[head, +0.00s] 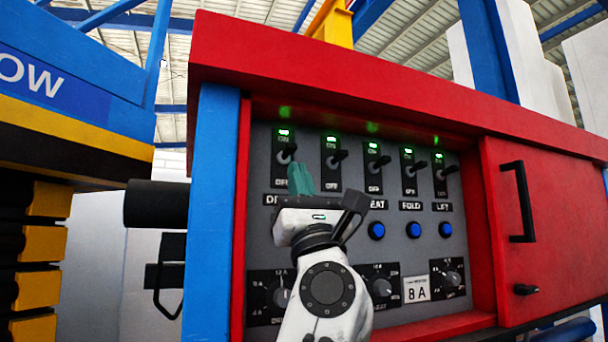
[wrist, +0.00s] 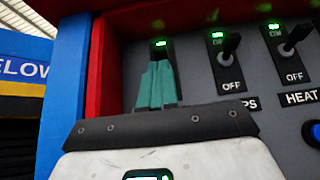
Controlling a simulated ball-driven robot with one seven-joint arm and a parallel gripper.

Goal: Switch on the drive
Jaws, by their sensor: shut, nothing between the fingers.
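The drive switch (head: 286,155) is the leftmost toggle on the grey panel, above a label that begins "DR" and is partly hidden by my gripper. Its small green light (head: 284,132) is lit and also shows in the wrist view (wrist: 161,43). Its dark lever shows just above my fingertips in the head view; I cannot tell its exact tilt. In the wrist view the fingers hide the lever. My gripper (head: 300,178) has teal fingers, shut together and empty, pointing up just below the lever. Whether they touch it is unclear. The fingers (wrist: 157,85) fill the wrist view's middle.
Several more toggles, such as the heat switch (head: 376,162), stand to the right with green lights lit. Blue buttons (head: 411,230) and dials (head: 448,278) sit below. A red frame (head: 380,70) surrounds the panel, with a red door (head: 555,220) at the right.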

